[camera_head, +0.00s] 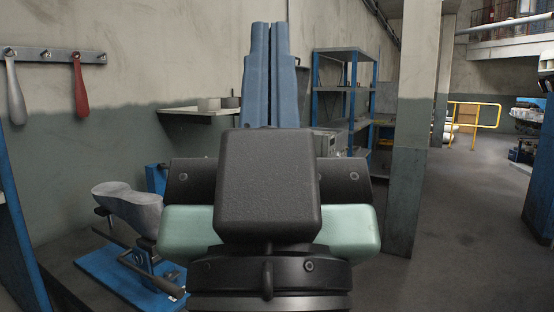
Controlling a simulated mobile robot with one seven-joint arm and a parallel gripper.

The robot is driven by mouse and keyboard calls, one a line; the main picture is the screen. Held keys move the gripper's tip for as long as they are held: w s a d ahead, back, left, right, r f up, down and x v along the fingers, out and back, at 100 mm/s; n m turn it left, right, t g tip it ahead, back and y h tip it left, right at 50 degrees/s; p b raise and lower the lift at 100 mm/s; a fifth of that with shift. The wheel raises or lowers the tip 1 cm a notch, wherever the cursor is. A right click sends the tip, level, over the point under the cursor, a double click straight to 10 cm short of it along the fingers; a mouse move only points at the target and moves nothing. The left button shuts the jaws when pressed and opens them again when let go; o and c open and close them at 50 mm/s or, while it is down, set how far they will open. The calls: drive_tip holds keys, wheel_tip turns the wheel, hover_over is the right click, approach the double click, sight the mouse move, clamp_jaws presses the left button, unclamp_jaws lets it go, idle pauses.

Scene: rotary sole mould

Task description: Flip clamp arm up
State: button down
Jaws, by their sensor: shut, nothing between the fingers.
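A blue base plate (105,268) lies at the lower left and carries a fixture with a grey sole-shaped form (128,203) on top. A dark lever bar (152,277) slants down to the right low on the fixture; I cannot tell for sure whether it is the clamp arm. My gripper (269,28) fills the middle of the view, its two blue fingers side by side, shut and empty, pointing up in the picture. It is to the right of the fixture and appears apart from it. My gripper's body hides what is behind it.
A blue upright (157,178) stands just behind the fixture, partly hidden. A wall rack (55,56) holds a grey and a red shoehorn-like tool. A small wall shelf (185,112) and blue shelving (343,85) are behind.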

wheel_tip(320, 180, up, 21)
drive_tip(key=p, duration=1.8)
drive_tip(key=shift+f, duration=0.15)
